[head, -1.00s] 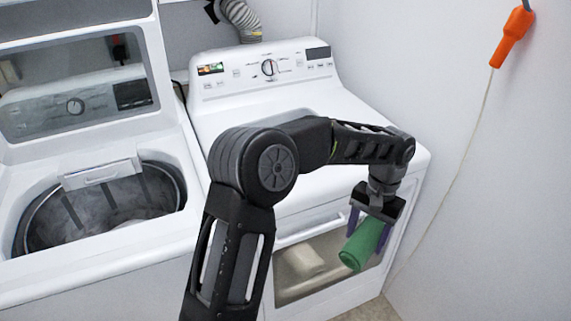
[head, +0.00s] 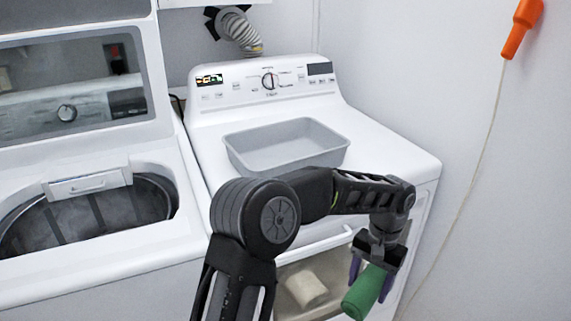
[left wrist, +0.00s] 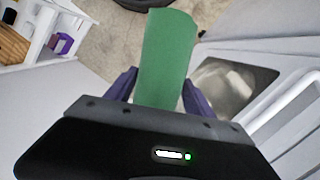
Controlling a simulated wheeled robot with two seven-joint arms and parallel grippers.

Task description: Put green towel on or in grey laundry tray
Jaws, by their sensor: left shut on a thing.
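The green towel (head: 364,292) is a rolled cylinder. My left gripper (head: 372,277) is shut on it and holds it in front of the dryer, low and to the right in the head view. In the left wrist view the towel (left wrist: 166,58) sticks out between the two purple fingers (left wrist: 165,92). The grey laundry tray (head: 285,146) sits on top of the dryer, behind my left arm, and looks empty. The gripper is in front of the tray, lower and to its right. My right gripper is not in view.
The white dryer (head: 400,160) has a window door with a pale item (head: 306,287) behind it. An open top-loading washer (head: 120,262) stands to the left. A wall with an orange hanging device (head: 522,28) and cord is at the right.

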